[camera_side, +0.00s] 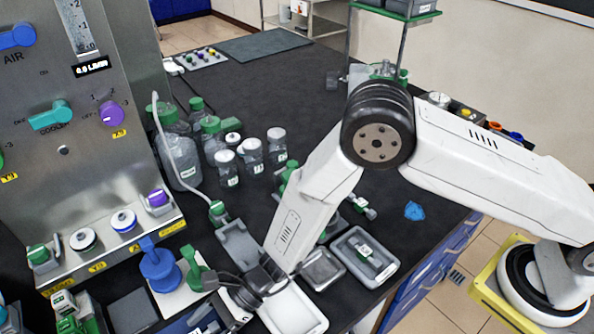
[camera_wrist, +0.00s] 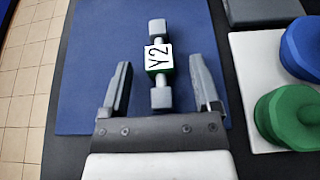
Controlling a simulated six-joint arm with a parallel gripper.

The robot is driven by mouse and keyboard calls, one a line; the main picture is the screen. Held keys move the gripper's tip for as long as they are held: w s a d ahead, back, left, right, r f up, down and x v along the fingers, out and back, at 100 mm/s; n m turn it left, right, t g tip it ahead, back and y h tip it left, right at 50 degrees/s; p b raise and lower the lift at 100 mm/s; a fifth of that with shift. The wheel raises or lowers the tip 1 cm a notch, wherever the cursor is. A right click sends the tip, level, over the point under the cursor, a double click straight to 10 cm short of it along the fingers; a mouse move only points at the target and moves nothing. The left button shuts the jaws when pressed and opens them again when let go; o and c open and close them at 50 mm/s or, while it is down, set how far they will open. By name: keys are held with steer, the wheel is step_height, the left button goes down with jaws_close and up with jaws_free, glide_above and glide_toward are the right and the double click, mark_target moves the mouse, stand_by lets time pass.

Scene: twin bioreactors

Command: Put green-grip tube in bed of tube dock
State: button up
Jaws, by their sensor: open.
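A short grey tube with a green grip block (camera_wrist: 160,60), labelled Y2 on a white face, lies on a blue mat (camera_wrist: 85,75) in the wrist view. My gripper (camera_wrist: 158,72) is open, with one finger on each side of the tube. A gap shows between each finger and the tube. In the side view my gripper (camera_side: 235,303) is low over the blue mat at the bottom, and its fingers are hard to make out. A grey recessed holder (camera_side: 238,245) stands behind it; I cannot tell whether this is the tube dock.
A white plate with a blue knob (camera_wrist: 300,50) and a green knob (camera_wrist: 290,115) stands right of the mat. A grey tray (camera_side: 365,256) holds another small tube. Jars (camera_side: 252,155) and green-capped bottles (camera_side: 180,155) stand behind. The panel (camera_side: 85,150) rises at left.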

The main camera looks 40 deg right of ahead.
jaws_close()
steer(key=shift+r, duration=0.15)
steer(key=shift+r, duration=0.8)
steer(key=s+d+r, duration=0.9)
steer(key=s+r, duration=0.1)
steer(key=r, duration=0.1)
steer(key=shift+d, duration=0.4)
steer(key=shift+r, duration=0.1)
